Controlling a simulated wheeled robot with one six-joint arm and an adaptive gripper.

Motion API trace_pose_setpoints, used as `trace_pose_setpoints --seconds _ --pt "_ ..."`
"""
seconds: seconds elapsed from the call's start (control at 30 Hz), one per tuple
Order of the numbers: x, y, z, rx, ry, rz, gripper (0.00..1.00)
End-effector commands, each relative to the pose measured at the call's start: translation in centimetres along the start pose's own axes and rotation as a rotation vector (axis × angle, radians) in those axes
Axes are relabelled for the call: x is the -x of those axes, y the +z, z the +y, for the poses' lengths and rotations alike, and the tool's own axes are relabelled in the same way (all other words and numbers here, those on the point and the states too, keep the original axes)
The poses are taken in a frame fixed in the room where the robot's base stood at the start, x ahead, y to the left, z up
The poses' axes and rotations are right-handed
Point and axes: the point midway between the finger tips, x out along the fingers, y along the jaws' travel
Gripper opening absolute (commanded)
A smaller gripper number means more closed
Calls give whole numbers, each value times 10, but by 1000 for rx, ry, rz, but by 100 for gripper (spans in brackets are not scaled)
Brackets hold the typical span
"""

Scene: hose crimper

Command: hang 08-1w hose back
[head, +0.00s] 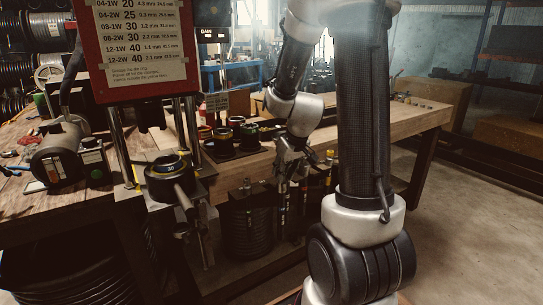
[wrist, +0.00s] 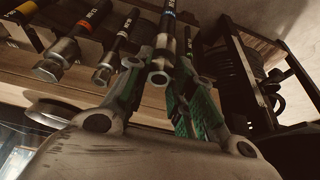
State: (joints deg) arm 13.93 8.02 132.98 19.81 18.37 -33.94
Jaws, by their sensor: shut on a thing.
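My gripper (wrist: 170,85), with green finger pads, is closed around a dark hose (wrist: 168,30) with a blue band and a metal end fitting in the wrist view. Its printed label is too blurred to read, so I cannot confirm it is the 08-1W hose. The fitting end points toward the wrist camera. In the head view my gripper (head: 287,163) is at the front edge of the bench among the hanging hoses; the held hose is hard to separate there. Whether its upper end rests on a hook is hidden.
Labelled hoses, one with an orange band (wrist: 65,52) and one with a white label (wrist: 115,48), hang left of the held hose in the wrist view. A yellow-banded hose (head: 328,172) hangs right. The crimper (head: 170,178) stands left, below a red-framed chart (head: 140,45). Die cups (head: 235,132) sit on the bench.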

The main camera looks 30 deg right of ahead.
Motion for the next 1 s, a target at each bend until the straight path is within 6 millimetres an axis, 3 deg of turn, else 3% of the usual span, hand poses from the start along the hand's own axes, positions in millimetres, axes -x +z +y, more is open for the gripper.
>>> trace_pose_setpoints --seconds 0.27,0.4,0.73,1.0 --pt "-19 -14 1 -3 2 0 0" --pt "-34 -30 1 -4 2 0 0" --pt "-49 -68 2 -3 2 2 0" --pt "-58 -71 2 -4 2 1 0"
